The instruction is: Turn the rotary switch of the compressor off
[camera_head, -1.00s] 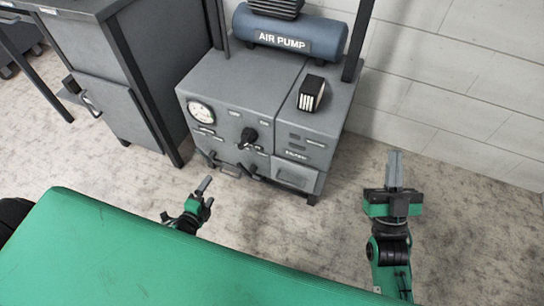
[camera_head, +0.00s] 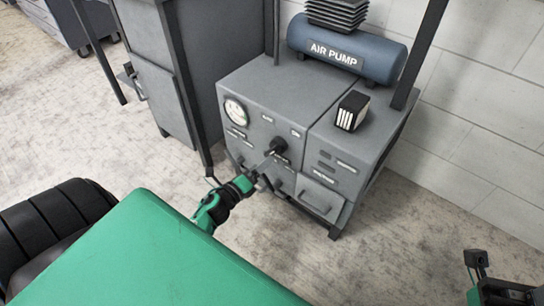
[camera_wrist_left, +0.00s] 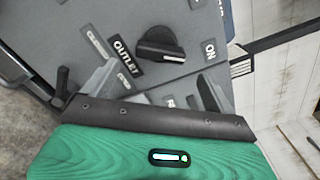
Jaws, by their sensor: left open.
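The compressor (camera_head: 250,97) is a grey cabinet with a blue tank labelled AIR PUMP (camera_head: 346,48) on top. Its black rotary switch (camera_head: 277,147) is on the front panel; it also shows in the left wrist view (camera_wrist_left: 160,43), near an ON label and an OUTLET plate. My left gripper (camera_head: 262,168) is just in front of the panel, slightly below the switch. In the left wrist view its fingers (camera_wrist_left: 152,90) are spread, empty, with the switch beyond them. My right gripper (camera_head: 478,262) is at the lower right, away from the compressor, partly cut off; its fingers are unclear.
A round gauge (camera_head: 235,111) is at the panel's upper left, and handles (camera_head: 278,186) are low on the front. A black and white box (camera_head: 352,111) sits on the cabinet top. A grey cabinet (camera_head: 160,75) stands to the left. The floor at front right is clear.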

